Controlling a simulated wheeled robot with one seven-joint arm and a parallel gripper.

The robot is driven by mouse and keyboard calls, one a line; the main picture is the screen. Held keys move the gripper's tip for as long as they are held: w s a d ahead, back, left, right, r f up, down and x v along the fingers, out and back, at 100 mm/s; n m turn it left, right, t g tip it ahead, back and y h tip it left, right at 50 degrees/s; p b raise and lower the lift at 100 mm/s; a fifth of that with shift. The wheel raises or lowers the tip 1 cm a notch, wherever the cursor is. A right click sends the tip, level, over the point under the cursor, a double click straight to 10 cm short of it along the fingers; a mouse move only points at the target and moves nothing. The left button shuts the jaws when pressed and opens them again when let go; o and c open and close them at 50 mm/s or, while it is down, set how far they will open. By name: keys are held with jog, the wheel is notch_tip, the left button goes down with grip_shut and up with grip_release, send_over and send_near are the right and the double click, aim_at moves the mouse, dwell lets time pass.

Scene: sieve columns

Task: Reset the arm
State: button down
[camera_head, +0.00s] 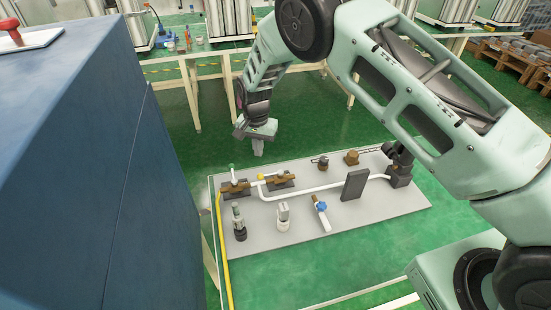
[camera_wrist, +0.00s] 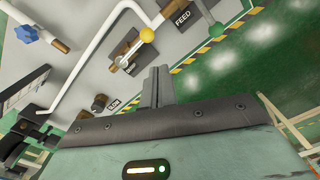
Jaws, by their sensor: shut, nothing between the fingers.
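My gripper (camera_head: 258,150) hangs from my bent arm, fingers pointing down, near the far left edge of the grey valve panel (camera_head: 410,218). In the wrist view my gripper (camera_wrist: 157,85) shows its two fingers together with nothing between them. It looks clear of the panel and its valves. A valve with a yellow ball-ended lever (camera_wrist: 147,34) lies beyond the fingertips. A green-ended lever (camera_wrist: 216,28) is to its right, by the FEED label. In the head view these brown valves (camera_head: 236,187) sit at the panel's left.
A blue-tipped valve (camera_head: 322,206), white fittings (camera_head: 283,217) and an upright dark plate (camera_head: 354,184) stand on the panel. A yellow hose (camera_head: 222,250) runs along its left edge. A large blue cabinet (camera_head: 70,170) fills the left. Tables (camera_head: 200,60) stand behind, with open green floor between.

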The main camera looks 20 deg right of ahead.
jog(key=s+a+r+n+y+b, duration=0.15)
jog(key=s+r+n, duration=0.25)
jog(key=s+r, duration=0.5)
jog(key=s+a+r+n+b, duration=0.25)
jog(key=s+r, duration=0.45)
jog(key=s, duration=0.4)
jog(key=s+d+r+n, duration=0.1)
jog(key=s+d+n, duration=0.2)
jog(key=s, duration=0.6)
jog(key=s+d+r+n+b, duration=0.1)
jog(key=s+d+n, duration=0.3)
jog(key=s, duration=0.6)
jog(key=shift+s+r+h, duration=0.15)
jog(key=shift+s+h, duration=0.15)
jog(key=shift+h, duration=0.15)
